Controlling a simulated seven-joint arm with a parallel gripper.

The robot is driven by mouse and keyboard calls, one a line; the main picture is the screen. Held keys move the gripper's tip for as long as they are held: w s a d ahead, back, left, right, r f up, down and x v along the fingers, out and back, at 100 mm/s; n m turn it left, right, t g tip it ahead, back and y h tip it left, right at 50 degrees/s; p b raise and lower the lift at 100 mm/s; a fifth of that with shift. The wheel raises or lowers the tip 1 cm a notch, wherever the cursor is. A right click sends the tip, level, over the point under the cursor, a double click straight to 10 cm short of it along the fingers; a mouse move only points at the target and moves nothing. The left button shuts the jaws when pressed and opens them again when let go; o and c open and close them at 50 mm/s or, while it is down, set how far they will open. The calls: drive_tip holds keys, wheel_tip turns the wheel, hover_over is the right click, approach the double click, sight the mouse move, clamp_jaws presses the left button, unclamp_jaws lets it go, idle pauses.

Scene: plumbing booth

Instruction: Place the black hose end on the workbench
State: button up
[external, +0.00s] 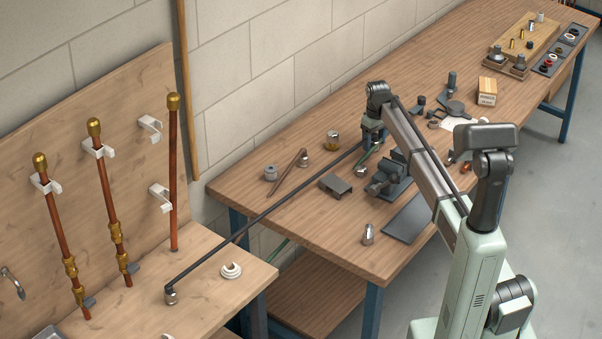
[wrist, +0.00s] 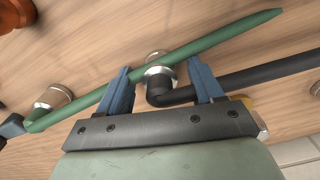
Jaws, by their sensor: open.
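The black hose (external: 262,210) runs from a metal fitting (external: 170,294) on the left wooden board across the gap to the workbench (external: 325,228). Its far end (wrist: 158,78), an elbow with a silver collar, shows between my fingers in the wrist view. My gripper (external: 371,138) is low over the workbench. In the wrist view my gripper (wrist: 160,70) is open, with one blue finger on each side of the hose end. The hose end appears at or close to the wood; I cannot tell whether it touches.
A green hose (wrist: 215,43) crosses by my fingertips. A vise (external: 388,175), dark bracket (external: 336,184), copper tube (external: 288,173) and brass-coloured fitting (external: 333,140) surround my gripper. The bench's front left is mostly clear. Copper pipes (external: 108,200) stand against the left panel.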

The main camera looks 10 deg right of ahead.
sight(375, 134)
wheel_tip(375, 134, up, 12)
drive_tip(key=shift+r, duration=0.15)
idle(0.5)
drive_tip(key=shift+d, duration=0.1)
idle(0.4)
